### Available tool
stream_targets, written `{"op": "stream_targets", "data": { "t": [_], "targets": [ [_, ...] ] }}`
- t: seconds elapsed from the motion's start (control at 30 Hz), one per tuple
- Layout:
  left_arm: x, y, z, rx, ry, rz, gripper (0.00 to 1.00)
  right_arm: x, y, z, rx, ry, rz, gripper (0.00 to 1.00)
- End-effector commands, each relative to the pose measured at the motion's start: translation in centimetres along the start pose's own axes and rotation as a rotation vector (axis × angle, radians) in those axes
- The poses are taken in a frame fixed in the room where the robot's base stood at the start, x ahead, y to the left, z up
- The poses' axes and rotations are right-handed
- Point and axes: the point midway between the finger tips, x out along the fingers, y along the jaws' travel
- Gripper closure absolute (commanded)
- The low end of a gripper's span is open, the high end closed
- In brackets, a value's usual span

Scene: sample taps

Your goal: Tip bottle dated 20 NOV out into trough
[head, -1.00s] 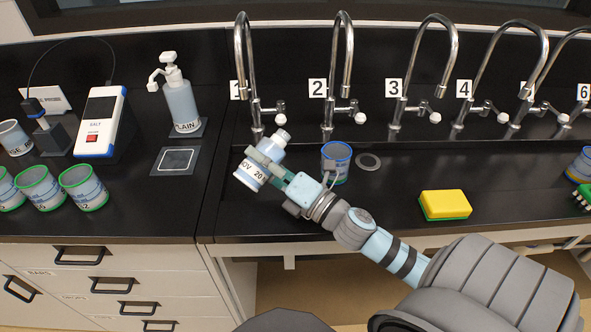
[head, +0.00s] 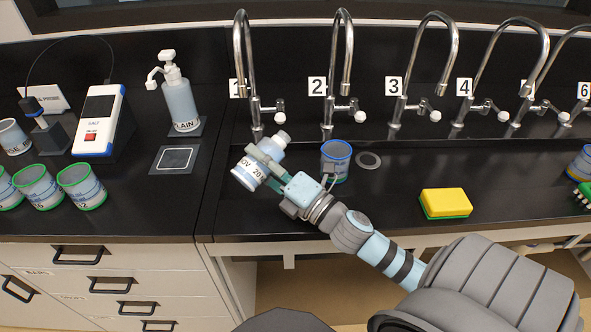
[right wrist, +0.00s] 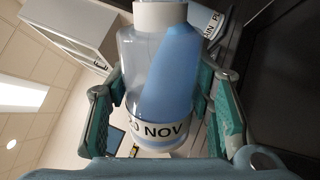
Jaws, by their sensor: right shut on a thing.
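The bottle (head: 256,163) is clear with blue liquid and a white cap or neck, and its label shows "20" and "NOV". My right gripper (head: 268,168) is shut on it and holds it tilted, neck up and to the right, over the left end of the black trough (head: 300,205). In the right wrist view the bottle (right wrist: 160,75) sits between both teal finger pads, its label facing the camera. The liquid inside slants. I cannot tell whether the neck is open. My left gripper is not in view.
Several numbered taps (head: 340,70) stand along the back. A blue-rimmed cup (head: 336,158) stands beside a round drain (head: 368,160). A yellow sponge (head: 445,202) lies to the right. A pump bottle (head: 180,100), salt meter (head: 100,120) and green-rimmed cups (head: 82,188) are on the left counter.

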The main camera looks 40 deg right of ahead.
Motion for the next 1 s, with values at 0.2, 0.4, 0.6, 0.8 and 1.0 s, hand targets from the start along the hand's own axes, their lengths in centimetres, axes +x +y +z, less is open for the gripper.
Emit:
{"op": "stream_targets", "data": {
  "t": [0.2,0.4,0.6,0.8,1.0],
  "targets": [
    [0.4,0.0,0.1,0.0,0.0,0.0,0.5,0.0,-0.1,0.0,0.027,-0.006,0.002,0.94],
    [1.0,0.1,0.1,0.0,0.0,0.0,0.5,-0.1,-0.3,0.1,0.054,-0.013,0.002,0.94],
    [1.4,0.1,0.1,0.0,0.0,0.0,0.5,-0.1,-0.3,0.3,0.075,-0.018,0.002,0.94],
    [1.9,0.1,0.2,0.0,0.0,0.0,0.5,-0.1,-0.4,0.4,0.097,-0.023,0.001,0.94],
    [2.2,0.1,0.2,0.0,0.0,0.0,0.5,-0.1,-0.5,0.5,0.116,-0.027,0.001,0.94]
  ]
}}
